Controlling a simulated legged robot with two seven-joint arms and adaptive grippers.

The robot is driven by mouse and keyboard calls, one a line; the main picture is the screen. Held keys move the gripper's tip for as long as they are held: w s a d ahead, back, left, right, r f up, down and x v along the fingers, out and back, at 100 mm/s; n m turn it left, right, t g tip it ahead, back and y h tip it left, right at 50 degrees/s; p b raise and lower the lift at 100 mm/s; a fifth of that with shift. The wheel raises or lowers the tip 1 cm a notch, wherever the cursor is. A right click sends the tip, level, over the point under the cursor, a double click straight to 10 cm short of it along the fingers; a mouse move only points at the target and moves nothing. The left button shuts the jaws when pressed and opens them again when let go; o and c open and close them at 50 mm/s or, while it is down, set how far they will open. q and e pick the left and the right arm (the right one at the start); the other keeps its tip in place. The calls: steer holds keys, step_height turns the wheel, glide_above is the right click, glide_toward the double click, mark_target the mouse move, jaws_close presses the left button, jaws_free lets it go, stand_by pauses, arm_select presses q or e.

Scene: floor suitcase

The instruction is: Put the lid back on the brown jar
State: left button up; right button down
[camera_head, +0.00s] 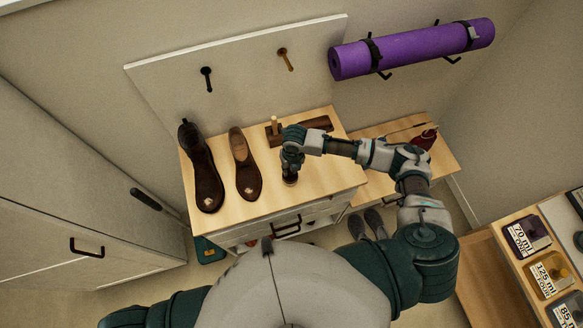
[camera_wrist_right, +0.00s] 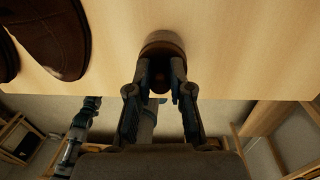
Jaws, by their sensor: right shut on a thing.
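The small brown jar (camera_head: 290,181) is near the front edge of the wooden cabinet top, right of the shoes, mostly hidden under my right gripper (camera_head: 291,163). In the right wrist view, the rounded brown jar and lid shape (camera_wrist_right: 163,48) is just beyond the fingertips. My right gripper (camera_wrist_right: 160,85) is shut on a small dark knob, which looks like the lid's (camera_wrist_right: 158,80). The lid looks in line with the jar, but I cannot tell whether it is seated or just above. My left gripper is out of view; only my left arm shows at lower left.
Two brown shoes (camera_head: 245,165) (camera_head: 203,170) stand left of the jar. A wooden block with an upright handle (camera_head: 275,130) and a dark brush (camera_head: 316,123) lie behind. A lower bench (camera_head: 440,160) is at right. Bare wood lies between the shoes and jar.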

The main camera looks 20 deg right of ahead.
steer(key=shift+a, duration=0.15)
steer(key=c, duration=0.5)
jaws_free()
steer(key=shift+r+p, duration=3.6)
steer(key=shift+c, duration=0.2)
jaws_close()
